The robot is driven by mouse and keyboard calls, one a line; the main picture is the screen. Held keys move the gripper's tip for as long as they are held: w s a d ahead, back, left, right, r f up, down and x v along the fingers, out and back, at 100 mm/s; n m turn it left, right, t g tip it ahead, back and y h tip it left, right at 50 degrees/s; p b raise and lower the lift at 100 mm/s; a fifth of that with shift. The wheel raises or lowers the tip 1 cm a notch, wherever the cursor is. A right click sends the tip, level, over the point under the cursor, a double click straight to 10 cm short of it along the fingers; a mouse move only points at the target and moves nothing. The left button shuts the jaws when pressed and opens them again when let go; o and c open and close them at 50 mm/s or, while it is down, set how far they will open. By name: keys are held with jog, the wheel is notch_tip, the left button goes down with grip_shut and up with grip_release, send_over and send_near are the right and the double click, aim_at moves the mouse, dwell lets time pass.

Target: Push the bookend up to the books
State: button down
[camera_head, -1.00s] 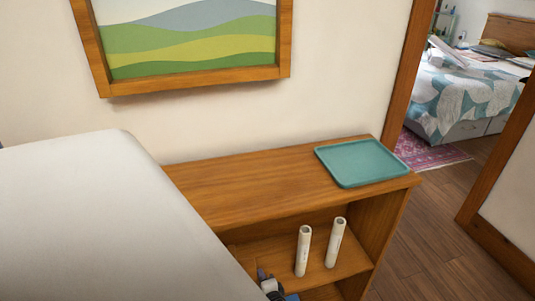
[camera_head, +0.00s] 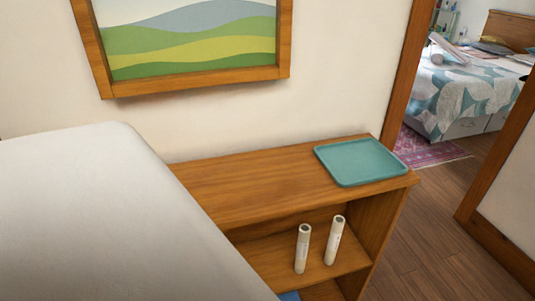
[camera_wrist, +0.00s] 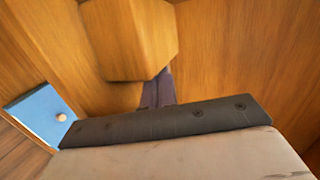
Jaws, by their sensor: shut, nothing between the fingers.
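In the wrist view my gripper (camera_wrist: 162,77) is shut and empty. Its narrow dark fingers point toward a wooden block-like shape (camera_wrist: 128,40); I cannot tell whether they touch it or whether it is the bookend or part of the shelf. A flat blue piece with a small round pale knob (camera_wrist: 40,108) is at the left of this view; I cannot tell what it is. In the head view a sliver of blue (camera_head: 290,296) shows at the bottom edge, below the shelf. No books can be made out, and my gripper is hidden in the head view.
A wooden shelf unit (camera_head: 240,188) stands against the wall, with a teal tray (camera_head: 360,161) on top. Two upright cream cylinders (camera_head: 302,250) (camera_head: 335,241) stand on the shelf inside. A framed picture (camera_head: 190,45) hangs above. Open floor (camera_head: 425,240) lies to the right.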

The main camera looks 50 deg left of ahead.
jog(key=shift+s+a+p, duration=0.55)
jog(key=shift+s+p, duration=0.1)
jog(key=shift+s, duration=0.75)
jog(key=shift+s+a+p, duration=0.6)
jog(key=shift+s+p, duration=0.05)
jog(key=shift+s, duration=0.7)
jog(key=shift+s+a+p, duration=0.55)
jog(key=shift+s+p, duration=0.1)
jog(key=shift+s, duration=0.75)
jog(key=shift+w+d+f+b, duration=0.15)
jog(key=shift+w+d+b, duration=0.1)
jog(key=shift+w+b, duration=0.35)
jog(key=shift+w+d+b, duration=0.3)
jog(key=shift+w+b, duration=0.05)
jog(key=shift+w, duration=0.35)
jog(key=shift+w+d+b, duration=0.25)
jog(key=shift+w+b, duration=0.05)
jog(key=shift+w, duration=0.35)
